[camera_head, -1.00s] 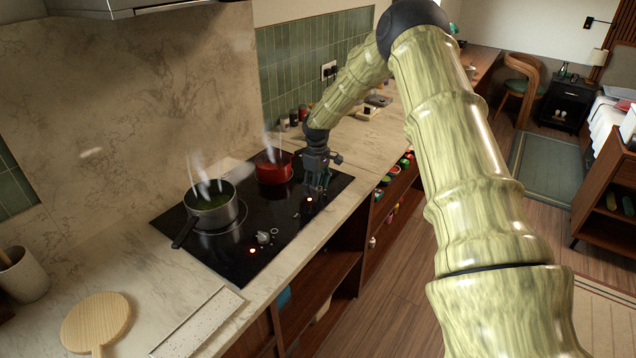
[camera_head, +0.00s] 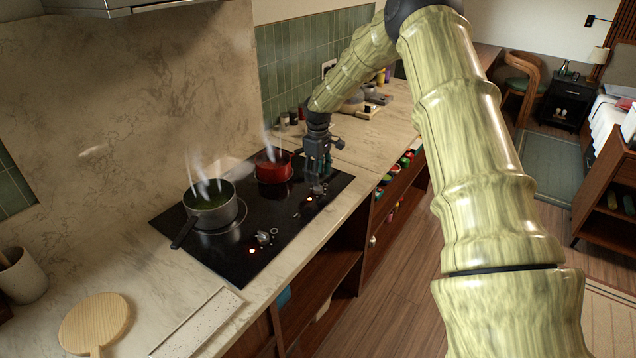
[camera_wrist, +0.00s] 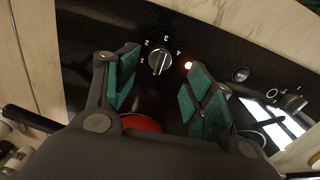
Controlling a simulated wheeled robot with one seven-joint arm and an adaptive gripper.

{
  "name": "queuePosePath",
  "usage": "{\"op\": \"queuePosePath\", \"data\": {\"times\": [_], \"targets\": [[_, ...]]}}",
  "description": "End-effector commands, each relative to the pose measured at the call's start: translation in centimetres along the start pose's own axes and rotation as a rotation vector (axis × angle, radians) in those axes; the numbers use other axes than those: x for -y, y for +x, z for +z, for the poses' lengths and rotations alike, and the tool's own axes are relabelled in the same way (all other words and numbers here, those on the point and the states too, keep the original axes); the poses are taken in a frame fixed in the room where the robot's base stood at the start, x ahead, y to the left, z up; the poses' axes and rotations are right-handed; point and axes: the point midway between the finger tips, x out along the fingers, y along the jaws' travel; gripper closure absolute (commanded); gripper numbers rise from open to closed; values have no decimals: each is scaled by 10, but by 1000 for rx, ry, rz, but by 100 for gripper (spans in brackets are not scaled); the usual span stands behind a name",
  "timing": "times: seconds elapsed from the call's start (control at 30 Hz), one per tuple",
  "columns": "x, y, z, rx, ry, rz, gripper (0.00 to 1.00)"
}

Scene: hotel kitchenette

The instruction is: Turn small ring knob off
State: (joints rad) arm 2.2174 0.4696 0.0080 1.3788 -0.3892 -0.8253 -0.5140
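The black cooktop (camera_head: 225,258) carries a red pot (camera_head: 273,170) at the back right and a grey pot (camera_head: 211,212) at the left; both steam. In the wrist view, a round metallic knob (camera_wrist: 160,62) with number marks lies just beyond and between my fingertips, with a lit red light (camera_wrist: 188,65) beside it. My gripper (camera_head: 317,187) points down over the cooktop's right front part. In the wrist view my gripper (camera_wrist: 161,84) has its green-padded fingers apart with nothing between the pads.
A second knob (camera_head: 263,237) sits nearer the cooktop's left, with a red light (camera_head: 252,250) beside it; a knob also shows at the wrist view's right (camera_wrist: 295,102). The grey pot's handle (camera_head: 184,232) points forward. A wooden board (camera_head: 95,322) lies on the counter.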

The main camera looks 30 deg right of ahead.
Motion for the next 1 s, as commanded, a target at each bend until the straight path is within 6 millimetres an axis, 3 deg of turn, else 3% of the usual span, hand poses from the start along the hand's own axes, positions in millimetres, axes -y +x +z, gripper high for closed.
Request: {"op": "queuePosePath", "data": {"times": [0.2, 0.4, 1.0], "targets": [[0, -40, -1, -2, -1, 2, 47], [0, -62, 0, -1, 0, 1, 47], [0, -68, 0, 0, 0, 0, 47]]}}
